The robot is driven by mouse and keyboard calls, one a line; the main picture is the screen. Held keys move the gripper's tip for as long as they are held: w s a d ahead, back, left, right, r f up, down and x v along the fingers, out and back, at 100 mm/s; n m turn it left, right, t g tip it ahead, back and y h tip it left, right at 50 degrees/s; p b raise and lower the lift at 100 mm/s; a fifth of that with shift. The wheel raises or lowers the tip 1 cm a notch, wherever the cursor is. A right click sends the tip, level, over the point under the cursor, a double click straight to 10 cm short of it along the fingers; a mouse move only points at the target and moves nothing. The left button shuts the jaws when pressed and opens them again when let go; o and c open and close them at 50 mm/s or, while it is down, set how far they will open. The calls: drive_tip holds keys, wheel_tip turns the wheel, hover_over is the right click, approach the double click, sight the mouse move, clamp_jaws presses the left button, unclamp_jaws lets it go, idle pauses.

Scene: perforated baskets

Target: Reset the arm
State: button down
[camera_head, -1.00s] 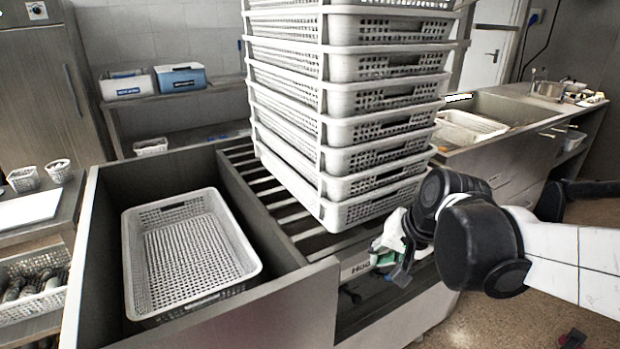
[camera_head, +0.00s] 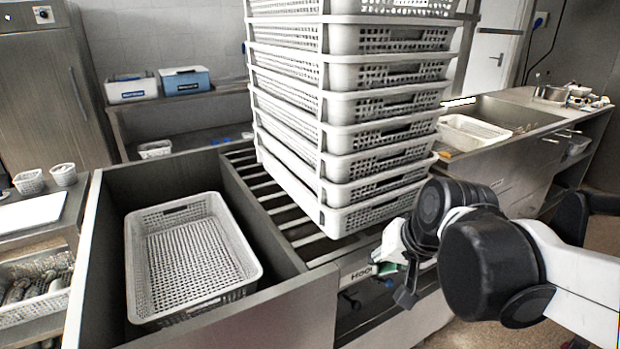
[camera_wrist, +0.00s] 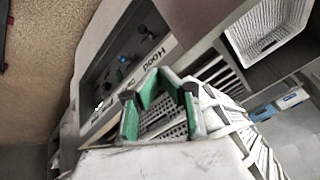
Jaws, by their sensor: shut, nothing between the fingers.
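My gripper (camera_head: 405,296) hangs at the end of my black and white arm, in front of the lower right of the basket stack, with its dark fingers pointing down. In the wrist view my gripper (camera_wrist: 158,80) shows green-lined fingers. It is shut with nothing held. My arm comes in from the right edge of the head view. Part of the gripper is hidden behind the wrist joint in the head view.
A tall stack of white perforated baskets (camera_head: 375,165) stands on a slatted rack close to my gripper. One empty basket (camera_head: 190,255) sits in the metal bin at left. A sink counter (camera_head: 525,125) is behind at right. Open floor shows at lower right.

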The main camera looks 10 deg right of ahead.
drive_tip(key=s+r+n+t+h+p, duration=0.1)
drive_tip(key=s+r+n+p, duration=0.2)
drive_tip(key=s+r, duration=0.2)
drive_tip(key=s, duration=0.3)
drive_tip(key=shift+a+h, duration=0.25)
drive_tip(key=shift+h, duration=0.05)
idle(1.1)
